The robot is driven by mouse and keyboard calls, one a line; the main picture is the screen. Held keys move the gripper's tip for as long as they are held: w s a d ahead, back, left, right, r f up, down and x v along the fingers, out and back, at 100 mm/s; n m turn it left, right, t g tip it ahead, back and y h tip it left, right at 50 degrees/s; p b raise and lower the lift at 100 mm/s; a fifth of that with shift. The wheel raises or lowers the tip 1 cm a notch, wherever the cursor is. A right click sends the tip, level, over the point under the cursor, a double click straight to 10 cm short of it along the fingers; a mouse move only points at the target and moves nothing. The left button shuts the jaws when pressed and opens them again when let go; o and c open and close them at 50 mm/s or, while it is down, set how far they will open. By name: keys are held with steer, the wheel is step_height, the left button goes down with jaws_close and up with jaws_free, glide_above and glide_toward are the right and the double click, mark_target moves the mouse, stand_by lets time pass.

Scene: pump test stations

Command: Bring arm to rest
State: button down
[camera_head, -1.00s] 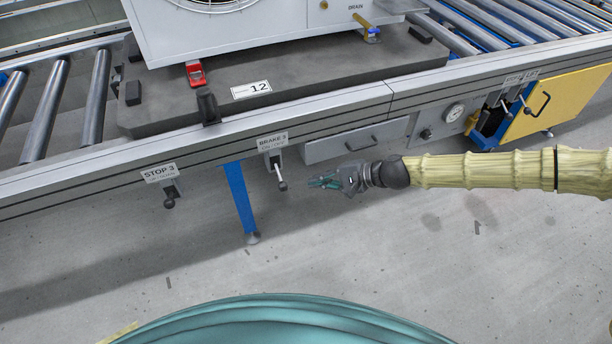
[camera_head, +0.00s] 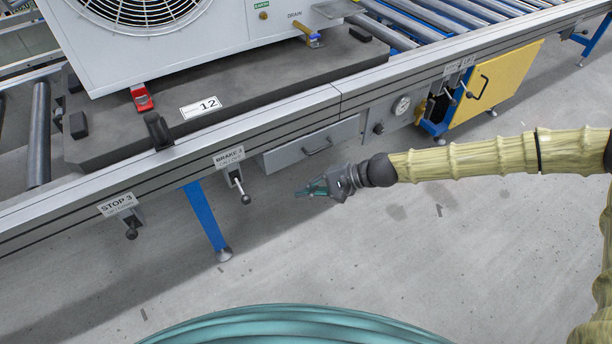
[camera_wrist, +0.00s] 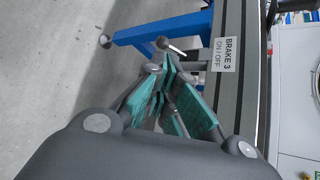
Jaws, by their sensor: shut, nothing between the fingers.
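My gripper (camera_head: 314,188) is at the end of my arm, in front of the conveyor's side rail and below the grey drawer. Its teal fingers are shut and empty, pointing left toward the BRAKE 3 lever (camera_head: 245,198) with a gap between. In the wrist view my gripper (camera_wrist: 170,95) fills the middle, and the BRAKE 3 lever (camera_wrist: 165,44) shows just past the fingertips. The BRAKE 3 label (camera_wrist: 228,55) reads ON / OFF. My arm reaches in from the right, bent at the right edge of the head view.
A STOP 3 lever (camera_head: 131,233) hangs farther left on the rail. A blue leg (camera_head: 205,220) stands below. A drawer (camera_head: 310,146), a gauge (camera_head: 402,106) and a yellow cabinet (camera_head: 495,85) are to the right. A white unit rides above. The floor in front is clear.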

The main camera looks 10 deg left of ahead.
steer(key=s+d+f+n+g+h, duration=0.1)
steer(key=s+f+h, duration=0.2)
steer(key=s+f, duration=0.75)
steer(key=s+d+f+n+h, duration=0.1)
steer(key=s+d+f+h, duration=0.2)
steer(key=s+d+f, duration=0.35)
steer(key=s+d+f+n+h, duration=0.1)
steer(key=s+d+f+h, duration=0.15)
steer(key=s+d, duration=0.6)
steer(key=s+d+n+t+h, duration=0.1)
steer(key=s+d+h, duration=0.15)
steer(key=d, duration=0.65)
steer(key=s+d+n+t+h, duration=0.1)
steer(key=s+d, duration=0.3)
steer(key=d, duration=0.4)
step_height(320, 180, up, 25)
steer(key=p, duration=2.4)
steer(key=shift+a+p, duration=0.15)
steer(key=shift+p, duration=0.15)
steer(key=shift+w, duration=0.1)
